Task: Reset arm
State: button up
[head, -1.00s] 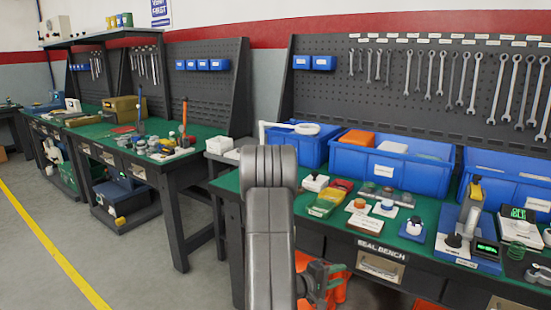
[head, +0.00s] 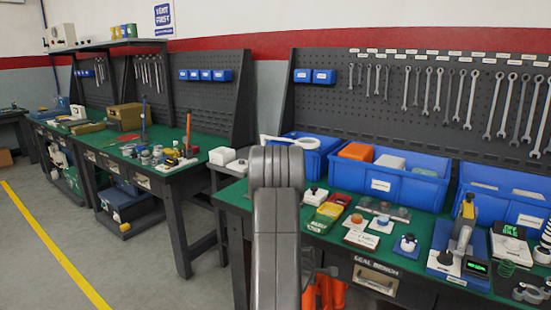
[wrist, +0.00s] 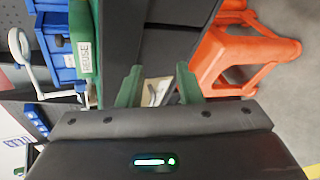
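My arm (head: 276,215) rises in the lower middle of the head view, in front of the seal bench's left end. My gripper (wrist: 159,67) shows its two green fingers in the wrist view, spread apart with nothing held between them. Beyond the fingers is the dark bench front with a pale label holder (wrist: 157,90). In the head view the gripper is mostly hidden behind my arm; only a dark part shows beside it, low against the bench front.
An orange stool (wrist: 235,42) stands close to the gripper, under the bench. The green bench top (head: 415,243) carries blue bins (head: 388,181), small parts and a press (head: 459,238). Open floor (head: 110,265) lies at the left.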

jog(key=shift+w+a+r+n+g+y+p, duration=0.15)
jog(key=shift+a+r+n+g+y+p, duration=0.1)
jog(key=shift+a+n+y+p, duration=0.4)
jog(key=shift+w+a+r+n+g+y+p, duration=0.15)
jog(key=shift+a+n+g+y+p, duration=0.25)
jog(key=shift+n, duration=0.4)
jog(key=shift+w+a+r+n+g+y+p, duration=0.15)
jog(key=shift+a+n+y+p, duration=0.15)
jog(key=shift+n+y+p, duration=0.35)
